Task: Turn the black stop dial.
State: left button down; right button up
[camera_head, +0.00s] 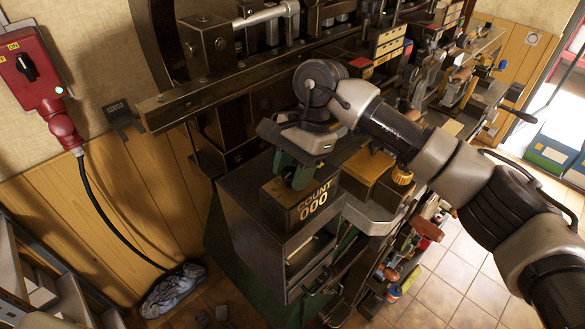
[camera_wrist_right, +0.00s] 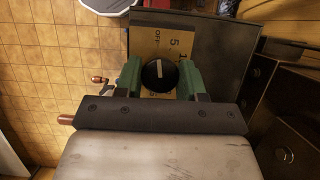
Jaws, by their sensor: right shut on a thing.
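The black stop dial (camera_wrist_right: 157,76) shows in the right wrist view, round with a pale pointer line, on a brass plate (camera_wrist_right: 180,43) marked "5" and "OFF". My right gripper (camera_wrist_right: 158,88) has its green fingers on either side of the dial and is shut on it. The pointer line runs nearly up and down in that view. In the head view my right gripper (camera_head: 292,176) points down on top of the box marked "COUNT 000" (camera_head: 308,208); the dial is hidden there. My left gripper is not in view.
A red switch box (camera_head: 35,85) with its own black knob and an "ON" label hangs on the left wall, its cable running to a grey cloth (camera_head: 172,290). Press parts (camera_head: 215,80) stand behind my gripper. A cluttered bench (camera_head: 440,75) runs to the back right.

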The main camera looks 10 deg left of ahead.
jog(key=shift+f+m+b, duration=0.15)
jog(key=shift+m+b, duration=0.15)
jog(key=shift+b, duration=0.4)
jog(key=m+t+y+b, duration=0.1)
jog(key=m+b, duration=0.3)
jog(key=b, duration=0.2)
jog(key=shift+f, duration=0.1)
jog(key=shift+s+r+m+t+y+b, duration=0.15)
jog(key=shift+m+t+y+b, duration=0.15)
jog(key=shift+m+b, duration=0.5)
jog(key=shift+w+r+m+t+y+b, duration=0.1)
jog(key=shift+r+m+t+y+b, duration=0.15)
jog(key=shift+m+b, duration=0.5)
jog(key=shift+d+f, duration=0.1)
jog(key=o, duration=0.9)
jog(key=b+v, duration=0.1)
jog(key=v, duration=0.9)
jog(key=shift+r, duration=0.4)
